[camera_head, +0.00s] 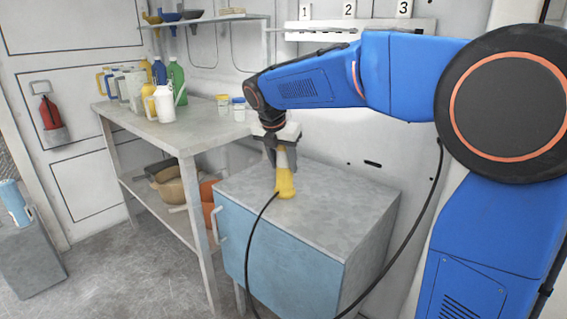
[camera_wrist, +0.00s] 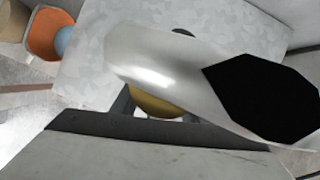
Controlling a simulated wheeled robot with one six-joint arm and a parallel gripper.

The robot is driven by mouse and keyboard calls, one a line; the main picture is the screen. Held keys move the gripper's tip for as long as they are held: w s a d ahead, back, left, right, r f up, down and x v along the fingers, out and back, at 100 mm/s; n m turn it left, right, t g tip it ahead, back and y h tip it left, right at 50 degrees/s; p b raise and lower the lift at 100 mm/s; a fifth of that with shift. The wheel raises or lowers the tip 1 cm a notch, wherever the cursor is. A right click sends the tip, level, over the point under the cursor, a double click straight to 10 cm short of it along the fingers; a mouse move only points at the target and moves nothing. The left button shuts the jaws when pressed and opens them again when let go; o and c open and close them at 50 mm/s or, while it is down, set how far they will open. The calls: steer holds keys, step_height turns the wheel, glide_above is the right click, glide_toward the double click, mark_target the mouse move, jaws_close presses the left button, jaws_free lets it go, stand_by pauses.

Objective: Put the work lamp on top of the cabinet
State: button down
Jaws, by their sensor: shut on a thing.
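The work lamp (camera_head: 285,182) is upright, with a yellow lower part and a black cable running down over the cabinet's front. My gripper (camera_head: 281,155) is shut on the lamp's upper part, above the cabinet. The cabinet (camera_head: 345,215) has a bare grey top and a blue door. The lamp's yellow end is at the cabinet top, near its left side; I cannot tell whether it touches or hangs just above. In the wrist view, the lamp's pale, black-ended body (camera_wrist: 160,65) crosses in front of the cabinet top (camera_wrist: 85,65) and hides much of the grip.
A workbench (camera_head: 190,137) with bottles and jars stands left of the cabinet, with orange and tan containers (camera_head: 178,185) on its lower shelf. A wall shelf (camera_head: 205,20) and a numbered rail (camera_head: 345,32) are behind. The cabinet top's right part is clear.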

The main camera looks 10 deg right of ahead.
steer(key=shift+f, duration=0.1)
steer(key=c, duration=1)
jaws_free()
steer(key=shift+c, duration=0.2)
steer(key=v, duration=1.2)
